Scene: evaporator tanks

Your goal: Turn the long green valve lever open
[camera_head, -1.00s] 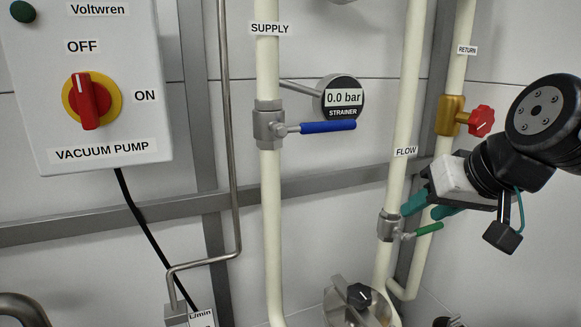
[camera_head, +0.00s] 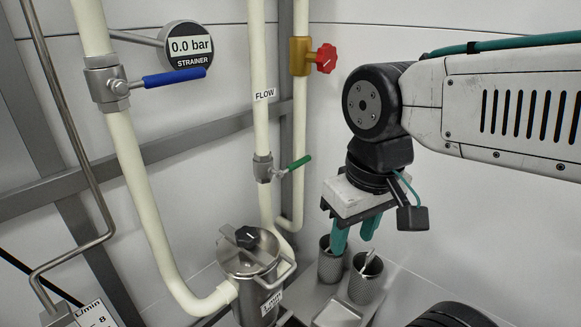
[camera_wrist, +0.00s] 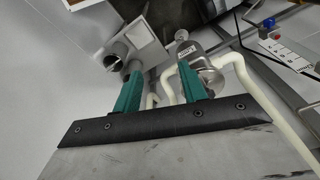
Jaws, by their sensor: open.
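The green valve lever (camera_head: 299,163) sticks out to the right and slants up from a grey valve body (camera_head: 263,168) on the pale FLOW pipe (camera_head: 259,130). It is the only green lever in view. My gripper (camera_head: 353,238) is open and empty, its two teal fingers pointing down. It is right of and below the lever in the head view, apart from it. In the wrist view my open fingers (camera_wrist: 160,72) point toward a metal cup (camera_wrist: 118,52) and a steel vessel (camera_wrist: 190,55). I cannot make out the green lever there.
A red knob (camera_head: 326,58) is on the right pipe. A steel strainer (camera_head: 246,252) stands below the FLOW valve. Metal cups (camera_head: 331,265) stand below my fingers.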

